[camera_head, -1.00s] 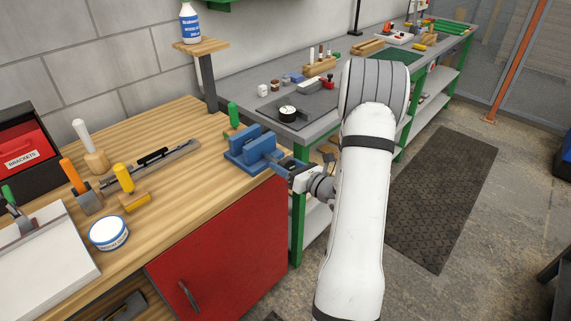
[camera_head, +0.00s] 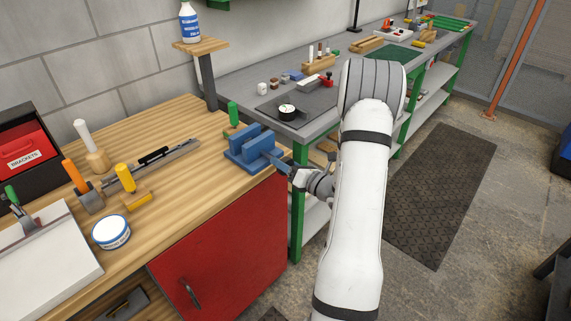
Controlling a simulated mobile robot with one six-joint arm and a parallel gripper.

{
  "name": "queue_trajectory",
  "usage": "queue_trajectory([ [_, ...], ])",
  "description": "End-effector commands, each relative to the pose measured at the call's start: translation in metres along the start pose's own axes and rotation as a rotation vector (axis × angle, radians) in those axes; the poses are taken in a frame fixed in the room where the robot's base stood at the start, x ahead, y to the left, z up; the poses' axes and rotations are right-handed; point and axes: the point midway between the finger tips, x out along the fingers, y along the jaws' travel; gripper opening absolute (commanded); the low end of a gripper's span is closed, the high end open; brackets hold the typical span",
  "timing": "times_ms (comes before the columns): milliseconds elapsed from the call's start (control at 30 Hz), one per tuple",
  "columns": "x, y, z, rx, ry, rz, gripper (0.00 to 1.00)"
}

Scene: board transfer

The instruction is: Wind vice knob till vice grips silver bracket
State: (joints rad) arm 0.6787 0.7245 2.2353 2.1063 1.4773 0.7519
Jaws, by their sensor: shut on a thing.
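The blue vice (camera_head: 248,160) stands at the right end of the wooden workbench, with its two upright jaws side by side. My gripper (camera_head: 290,169) is at the vice's right side, just past the bench edge. It is shut on the vice knob, which the fingers hide almost wholly. I cannot make out the silver bracket between the jaws at this size, nor tell how wide the gap is.
A green-handled tool (camera_head: 233,114) stands close behind the vice. On the wooden bench (camera_head: 185,205) lie a steel rule (camera_head: 165,160), a yellow-handled tool (camera_head: 125,178) and a round white tin (camera_head: 111,232). A grey bench (camera_head: 232,84) runs behind my arm.

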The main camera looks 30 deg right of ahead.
Motion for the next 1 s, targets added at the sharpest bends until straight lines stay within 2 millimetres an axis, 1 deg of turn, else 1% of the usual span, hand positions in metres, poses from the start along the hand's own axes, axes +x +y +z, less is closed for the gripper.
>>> queue_trajectory([
  [100, 0.0, -0.001, 0.0, 0.0, -0.001, -0.002, 0.32],
  [133, 0.0, 0.0, 0.0, 0.0, -0.001, -0.002, 0.56],
  [300, 0.0, 0.0, 0.0, -0.001, 0.0, -0.001, 0.7],
  [367, 0.0, 0.0, 0.0, -0.001, 0.0, -0.001, 0.74],
  [567, 0.0, 0.0, 0.0, -0.001, 0.0, -0.001, 0.74],
  [667, -0.005, -0.001, 0.0, -0.001, -0.001, -0.002, 0.74],
  [767, -0.019, -0.002, 0.0, -0.001, -0.002, -0.004, 0.74],
  [1000, -0.06, -0.002, 0.0, 0.0, -0.003, -0.004, 0.74],
])
